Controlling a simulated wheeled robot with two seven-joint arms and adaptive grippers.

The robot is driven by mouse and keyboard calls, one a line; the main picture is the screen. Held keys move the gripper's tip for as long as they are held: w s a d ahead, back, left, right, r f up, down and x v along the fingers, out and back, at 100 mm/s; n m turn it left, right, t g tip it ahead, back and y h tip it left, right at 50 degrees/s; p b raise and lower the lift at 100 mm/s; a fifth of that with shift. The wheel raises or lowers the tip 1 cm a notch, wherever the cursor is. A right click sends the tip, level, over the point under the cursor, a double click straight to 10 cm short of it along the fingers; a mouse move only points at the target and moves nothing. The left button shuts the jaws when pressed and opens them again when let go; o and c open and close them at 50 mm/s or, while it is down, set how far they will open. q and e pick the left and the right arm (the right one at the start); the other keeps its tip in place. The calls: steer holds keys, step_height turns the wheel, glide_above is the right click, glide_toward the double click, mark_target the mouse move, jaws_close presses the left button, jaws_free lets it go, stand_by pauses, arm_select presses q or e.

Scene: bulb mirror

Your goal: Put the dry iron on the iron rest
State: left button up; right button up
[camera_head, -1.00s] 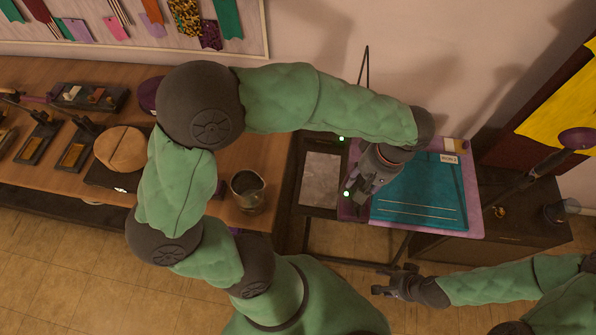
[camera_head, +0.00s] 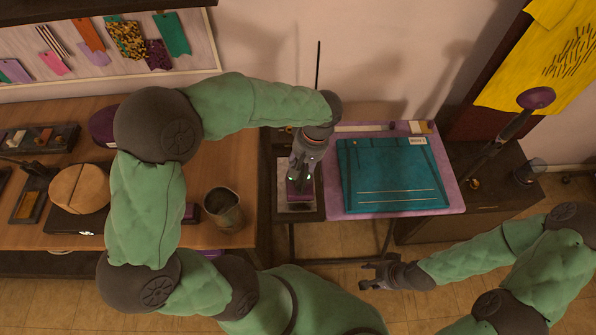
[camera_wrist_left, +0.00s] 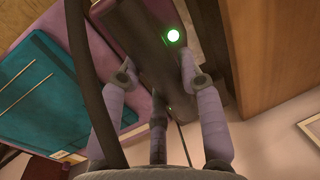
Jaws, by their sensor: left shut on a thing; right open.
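The dry iron (camera_head: 299,192), partly purple, is in my left gripper (camera_head: 301,174), which is shut on it. My fingers and wrist hide much of it in the head view. It is over the pale plate of the dark-framed iron rest (camera_head: 296,210); I cannot tell whether it touches the plate. In the left wrist view, my left gripper (camera_wrist_left: 160,105) has its fingers around a dark part of the iron (camera_wrist_left: 155,65), and a green light shows close by. My right gripper (camera_head: 368,276) is open and empty, low in front of the ironing board.
A teal folded cloth (camera_head: 392,178) lies on the purple-covered board (camera_head: 450,185) right of the rest. A metal cup (camera_head: 223,210) stands on the wooden bench (camera_head: 240,235) to the left. A dark cabinet (camera_head: 480,215) is at right.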

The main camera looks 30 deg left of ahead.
arm_select(q)
steer(key=shift+w+a+f, duration=0.3)
steer(key=shift+a+f, duration=0.4)
steer(key=shift+f, duration=0.15)
steer(key=shift+w+a+f+b, duration=0.1)
steer(key=shift+f+b, duration=0.45)
steer(key=shift+f, duration=1.05)
steer(key=shift+f, duration=0.2)
steer(key=o, duration=1.1)
steer(key=shift+r, duration=0.15)
